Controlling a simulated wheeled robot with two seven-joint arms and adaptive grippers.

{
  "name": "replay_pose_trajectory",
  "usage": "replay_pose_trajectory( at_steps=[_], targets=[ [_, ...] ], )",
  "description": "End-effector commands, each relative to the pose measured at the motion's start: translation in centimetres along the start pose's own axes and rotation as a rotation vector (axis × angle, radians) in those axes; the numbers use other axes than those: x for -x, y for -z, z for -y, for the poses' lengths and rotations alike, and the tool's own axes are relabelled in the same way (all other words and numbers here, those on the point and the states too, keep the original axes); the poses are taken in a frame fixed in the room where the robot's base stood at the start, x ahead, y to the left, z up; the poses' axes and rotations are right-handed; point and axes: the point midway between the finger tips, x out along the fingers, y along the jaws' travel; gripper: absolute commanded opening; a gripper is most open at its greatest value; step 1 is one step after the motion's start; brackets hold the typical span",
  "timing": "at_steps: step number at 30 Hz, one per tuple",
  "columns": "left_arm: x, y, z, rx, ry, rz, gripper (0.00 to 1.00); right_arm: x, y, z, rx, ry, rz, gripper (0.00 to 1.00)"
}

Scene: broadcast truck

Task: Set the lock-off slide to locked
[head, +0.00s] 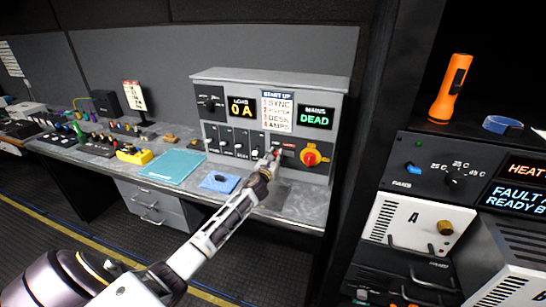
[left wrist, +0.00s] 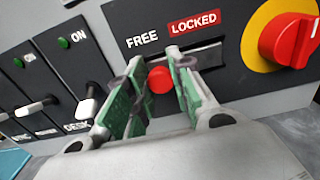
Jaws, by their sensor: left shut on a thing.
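The lock-off slide is a red knob (left wrist: 160,79) in a dark slot under the words FREE and LOCKED (left wrist: 194,22) in the left wrist view. The knob sits below the gap between the two words, and bare slot shows to its right under LOCKED. My left gripper (left wrist: 156,70) has its green-padded fingers on either side of the knob and is shut on it. In the head view, my left gripper (head: 272,160) reaches the lower right of the grey power panel (head: 268,80) and hides most of the slide. My right gripper is out of view.
A red rotary switch on a yellow plate (head: 312,156) is just right of the slide. Several toggle switches (head: 240,146) are to its left. A blue item (head: 219,182) and a teal mat (head: 173,167) lie on the desk. A dark rack (head: 440,160) stands at right.

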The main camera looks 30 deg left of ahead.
Motion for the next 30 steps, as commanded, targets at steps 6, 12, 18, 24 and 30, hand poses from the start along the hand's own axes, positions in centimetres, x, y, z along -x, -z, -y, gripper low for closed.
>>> replay_pose_trajectory(
  at_steps=[6, 12, 18, 24, 30],
  targets=[
    [0.0, 0.1, 3.4, 0.002, 0.004, 0.000, 0.00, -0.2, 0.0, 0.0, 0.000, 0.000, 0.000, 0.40],
    [0.1, 0.0, 4.0, 0.002, 0.004, 0.001, 0.00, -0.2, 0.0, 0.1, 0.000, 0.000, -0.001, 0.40],
    [0.1, 0.1, 4.1, 0.002, 0.005, 0.001, 0.29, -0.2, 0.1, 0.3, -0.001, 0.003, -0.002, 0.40],
    [0.1, 0.0, 4.0, 0.001, 0.004, 0.001, 0.45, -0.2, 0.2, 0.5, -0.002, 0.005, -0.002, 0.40],
    [0.1, 0.0, 3.9, 0.001, 0.002, 0.001, 0.45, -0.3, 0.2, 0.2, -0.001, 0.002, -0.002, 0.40]
  ],
)
